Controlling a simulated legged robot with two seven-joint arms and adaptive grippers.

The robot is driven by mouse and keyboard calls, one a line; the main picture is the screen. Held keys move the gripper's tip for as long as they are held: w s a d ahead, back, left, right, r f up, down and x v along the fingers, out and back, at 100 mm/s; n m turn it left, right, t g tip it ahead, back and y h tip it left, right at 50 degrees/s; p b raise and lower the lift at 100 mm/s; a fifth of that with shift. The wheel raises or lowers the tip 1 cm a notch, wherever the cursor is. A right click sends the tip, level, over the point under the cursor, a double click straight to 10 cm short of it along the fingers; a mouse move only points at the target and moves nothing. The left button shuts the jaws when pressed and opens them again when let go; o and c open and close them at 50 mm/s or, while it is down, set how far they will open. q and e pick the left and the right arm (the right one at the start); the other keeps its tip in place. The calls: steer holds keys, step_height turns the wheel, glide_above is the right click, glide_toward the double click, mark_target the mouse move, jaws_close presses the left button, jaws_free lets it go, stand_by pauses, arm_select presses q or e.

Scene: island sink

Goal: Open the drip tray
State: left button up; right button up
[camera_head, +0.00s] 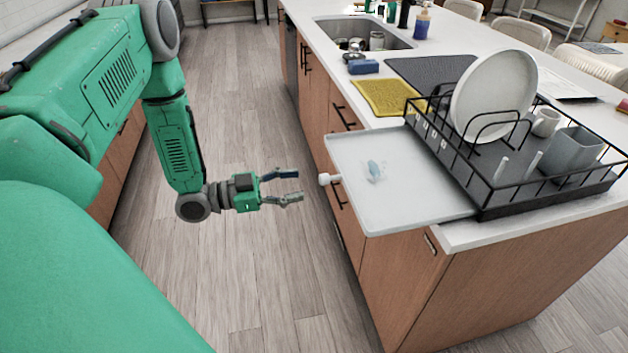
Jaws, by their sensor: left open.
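The drip tray (415,188) is a pale grey, flat tray at the left side of the black dish rack (550,192). It sticks out past the counter's edge over the wooden cabinets, and its right side meets the rack. A small bluish patch (374,170) lies on it. A white knob or spout (328,179) juts from its left edge. My left gripper (296,186) is open and empty, a little left of this white piece and apart from it. My right gripper is not in view.
The rack holds a white plate (494,95), a white cup (545,122) and a grey container (572,155). Behind the tray lie a yellow cloth (390,96), a blue sponge (363,67) and the sink (352,38). Open floor (245,280) lies left of the island.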

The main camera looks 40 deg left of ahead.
arm_select(q)
steer(key=v, duration=0.5)
steer(key=shift+s+a+f, duration=0.1)
steer(key=shift+s+a, duration=0.1)
steer(key=shift+a, duration=0.15)
